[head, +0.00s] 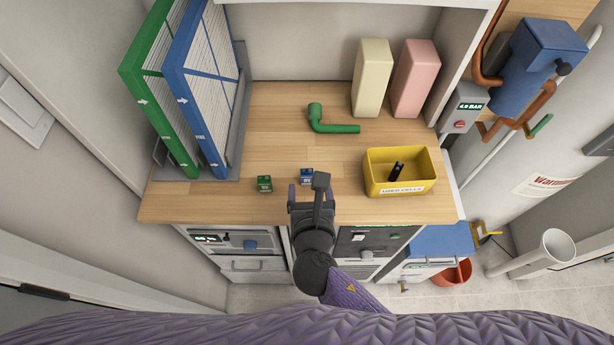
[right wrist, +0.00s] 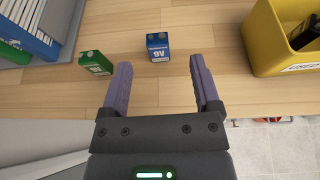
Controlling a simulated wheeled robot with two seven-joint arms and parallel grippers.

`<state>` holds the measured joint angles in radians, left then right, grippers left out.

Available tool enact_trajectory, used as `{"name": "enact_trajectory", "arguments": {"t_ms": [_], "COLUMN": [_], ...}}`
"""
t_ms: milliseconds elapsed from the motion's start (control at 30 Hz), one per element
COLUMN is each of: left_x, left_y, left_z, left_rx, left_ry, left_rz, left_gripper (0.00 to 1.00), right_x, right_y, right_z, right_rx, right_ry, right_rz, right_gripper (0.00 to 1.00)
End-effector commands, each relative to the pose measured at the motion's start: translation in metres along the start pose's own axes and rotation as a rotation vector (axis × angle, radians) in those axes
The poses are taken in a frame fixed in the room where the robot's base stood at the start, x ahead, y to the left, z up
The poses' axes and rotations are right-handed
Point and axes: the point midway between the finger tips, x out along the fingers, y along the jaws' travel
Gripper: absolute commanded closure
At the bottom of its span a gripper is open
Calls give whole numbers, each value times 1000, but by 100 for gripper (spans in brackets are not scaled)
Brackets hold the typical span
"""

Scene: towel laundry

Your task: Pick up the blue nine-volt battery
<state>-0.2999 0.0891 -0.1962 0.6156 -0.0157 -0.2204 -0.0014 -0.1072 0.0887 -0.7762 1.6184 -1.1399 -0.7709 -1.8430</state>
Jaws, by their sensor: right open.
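The blue nine-volt battery (head: 306,176) stands on the wooden counter near its front edge, and it also shows in the right wrist view (right wrist: 158,47). My right gripper (head: 306,192) is open and empty. In the right wrist view its two purple fingers (right wrist: 160,78) point toward the blue battery, which lies just beyond the fingertips, between their lines. In the head view the gripper hides part of the counter just in front of the battery. My left gripper is not in view.
A green pipe elbow (head: 335,128) lies behind. Framed filters (head: 212,100) stand at the left.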

Motion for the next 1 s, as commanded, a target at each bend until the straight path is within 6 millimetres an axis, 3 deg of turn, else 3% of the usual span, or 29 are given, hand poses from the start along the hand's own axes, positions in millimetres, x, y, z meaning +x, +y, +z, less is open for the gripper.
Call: {"name": "enact_trajectory", "arguments": {"t_ms": [333,633,1000], "left_x": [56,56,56], "left_y": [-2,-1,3], "left_z": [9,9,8], "left_rx": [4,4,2], "left_ry": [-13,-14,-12], "left_rz": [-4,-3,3], "left_gripper": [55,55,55], "right_x": [64,70,70], "right_y": [4,4,4], "right_z": [-8,-1,-1], "right_rx": [8,8,9], "right_ry": [2,4,4], "right_rz": [-3,-3,-4], "right_gripper": [20,22,100]}}
